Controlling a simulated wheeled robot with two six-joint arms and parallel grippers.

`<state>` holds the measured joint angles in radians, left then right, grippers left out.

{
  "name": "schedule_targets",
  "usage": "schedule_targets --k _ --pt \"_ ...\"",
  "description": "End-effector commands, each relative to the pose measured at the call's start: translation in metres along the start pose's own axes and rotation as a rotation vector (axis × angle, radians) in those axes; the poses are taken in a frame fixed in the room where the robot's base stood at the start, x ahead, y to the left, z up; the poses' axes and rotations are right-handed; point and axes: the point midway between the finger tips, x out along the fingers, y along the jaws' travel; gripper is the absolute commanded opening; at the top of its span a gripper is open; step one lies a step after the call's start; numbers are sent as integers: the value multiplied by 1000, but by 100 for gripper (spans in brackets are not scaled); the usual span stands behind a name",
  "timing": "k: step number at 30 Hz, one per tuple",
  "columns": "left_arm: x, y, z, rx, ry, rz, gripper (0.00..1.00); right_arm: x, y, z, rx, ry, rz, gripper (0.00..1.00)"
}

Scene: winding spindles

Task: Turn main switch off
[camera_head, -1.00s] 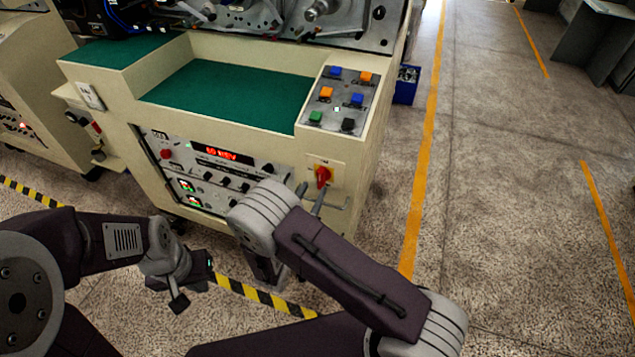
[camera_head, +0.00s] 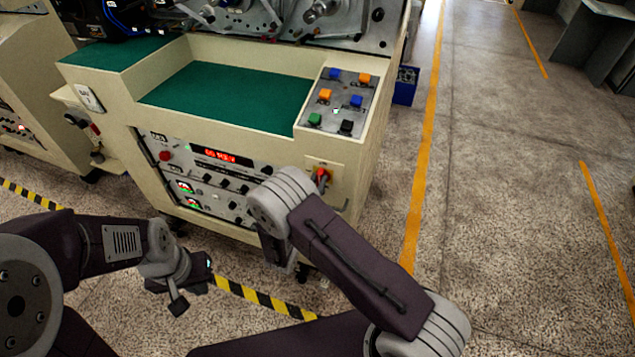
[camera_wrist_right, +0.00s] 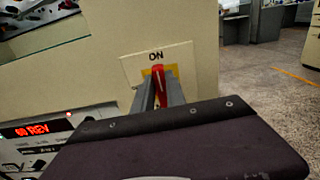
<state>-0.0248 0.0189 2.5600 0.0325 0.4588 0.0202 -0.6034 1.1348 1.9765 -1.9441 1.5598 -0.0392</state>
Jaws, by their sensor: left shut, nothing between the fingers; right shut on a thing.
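The main switch (camera_head: 322,174) is a red rotary knob on a yellow plate, on the right part of the cream machine's front panel. In the right wrist view the red knob (camera_wrist_right: 158,82) sits below the word "ON". My right gripper (camera_wrist_right: 161,88) is shut on it, with one grey finger on each side. In the head view my right arm covers most of the right gripper (camera_head: 318,187). My left gripper (camera_head: 178,304) is shut and empty, low at the left, away from the machine.
The control panel (camera_head: 212,172) with a red display is left of the switch. Coloured buttons (camera_head: 338,103) sit on the machine's top right. A blue bin (camera_head: 405,88) stands behind the machine. Yellow-black tape (camera_head: 262,298) marks the floor.

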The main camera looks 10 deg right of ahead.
Motion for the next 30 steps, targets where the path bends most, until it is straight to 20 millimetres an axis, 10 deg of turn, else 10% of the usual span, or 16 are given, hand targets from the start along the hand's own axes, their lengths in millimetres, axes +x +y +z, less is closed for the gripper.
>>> schedule_targets --k 30 --pt "-27 0 -3 0 0 0 0 0 14 -5 -806 0 0 0"
